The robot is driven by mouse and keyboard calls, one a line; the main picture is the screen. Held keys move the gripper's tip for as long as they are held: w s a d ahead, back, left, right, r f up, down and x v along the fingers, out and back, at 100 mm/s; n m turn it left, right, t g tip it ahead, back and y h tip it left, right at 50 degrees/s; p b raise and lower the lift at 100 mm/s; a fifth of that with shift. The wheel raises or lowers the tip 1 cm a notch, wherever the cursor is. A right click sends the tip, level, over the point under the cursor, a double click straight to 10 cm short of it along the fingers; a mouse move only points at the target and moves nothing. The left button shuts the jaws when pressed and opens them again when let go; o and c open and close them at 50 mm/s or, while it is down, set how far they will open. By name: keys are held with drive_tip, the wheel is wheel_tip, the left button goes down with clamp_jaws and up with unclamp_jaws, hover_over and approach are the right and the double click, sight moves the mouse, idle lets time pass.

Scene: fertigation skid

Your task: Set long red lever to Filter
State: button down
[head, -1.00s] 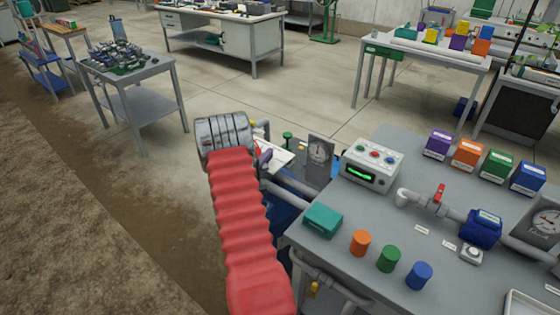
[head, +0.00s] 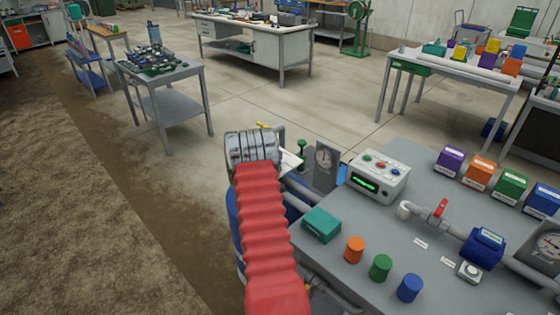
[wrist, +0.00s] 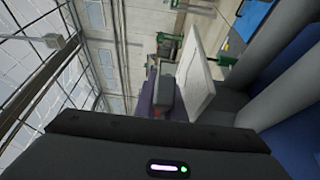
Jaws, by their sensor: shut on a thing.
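My gripper (wrist: 160,92) is at the middle of the wrist view, with a grey finger and a dark purplish part close together. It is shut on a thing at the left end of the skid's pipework. Only a small red sliver shows between these parts, which fits the long red lever; most of it is hidden. A white plate (wrist: 198,85) stands just right of the fingers. In the head view, my red sleeved arm and grey wrist cover the fingertips and the lever. The plate's edge (head: 291,161) shows beside the wrist. I cannot read any Filter mark.
A gauge (head: 324,163) and a green-topped valve (head: 301,152) stand right of my wrist. The bench (head: 420,285) holds a control box (head: 378,178), a teal box (head: 321,224), coloured cylinders and a pipe with a short red handle (head: 440,207).

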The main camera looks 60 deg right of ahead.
drive_tip(key=shift+s+f, duration=0.15)
drive_tip(key=shift+f, duration=0.2)
drive_tip(key=c, duration=2.2)
unclamp_jaws()
drive_tip(key=o, duration=0.4)
drive_tip(key=shift+d+r, duration=0.1)
drive_tip(key=shift+r, duration=0.1)
drive_tip(key=shift+c, duration=0.2)
drive_tip(key=shift+a, duration=0.5)
drive_tip(key=s+a, duration=0.2)
drive_tip(key=a, duration=1)
drive_tip(key=shift+s+a, duration=0.2)
drive_tip(key=shift+a, duration=0.1)
